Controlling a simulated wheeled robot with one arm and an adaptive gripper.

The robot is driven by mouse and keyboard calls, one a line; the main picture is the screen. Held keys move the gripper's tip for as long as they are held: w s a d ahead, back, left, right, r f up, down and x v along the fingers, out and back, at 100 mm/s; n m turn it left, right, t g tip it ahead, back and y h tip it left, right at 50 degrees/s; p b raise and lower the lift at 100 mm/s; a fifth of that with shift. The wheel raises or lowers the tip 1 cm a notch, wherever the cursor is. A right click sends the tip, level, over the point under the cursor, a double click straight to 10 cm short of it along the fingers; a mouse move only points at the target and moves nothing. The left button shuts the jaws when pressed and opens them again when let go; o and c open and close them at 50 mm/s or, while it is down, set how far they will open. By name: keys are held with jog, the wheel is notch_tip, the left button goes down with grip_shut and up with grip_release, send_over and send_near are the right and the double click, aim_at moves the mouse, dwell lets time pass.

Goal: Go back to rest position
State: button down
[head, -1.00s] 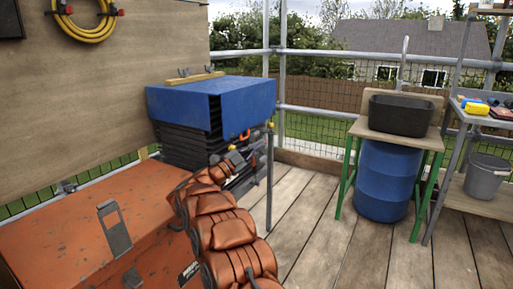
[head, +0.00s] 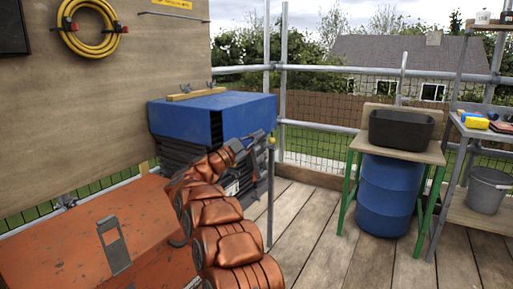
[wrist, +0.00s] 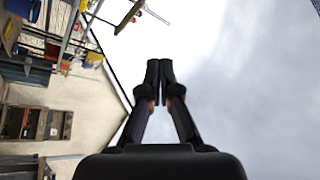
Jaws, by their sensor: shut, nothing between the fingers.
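My gripper (wrist: 159,68) is shut and empty in the wrist view, its two dark fingertips together against grey sky. In the head view my orange-covered arm rises from the bottom middle, and its dark end stands in front of the stack under the blue cover (head: 180,118). The fingers are too small there to make out clearly. No object touches the gripper in the wrist view.
An orange metal chest (head: 60,235) stands at lower left beside my arm. A black tub (head: 401,130) sits on a green-legged stand with a blue barrel (head: 388,190) beneath. A shelf with a grey bucket (head: 487,190) is at right. The plank floor (head: 320,225) between is clear.

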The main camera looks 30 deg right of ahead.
jog(key=shift+r, duration=0.35)
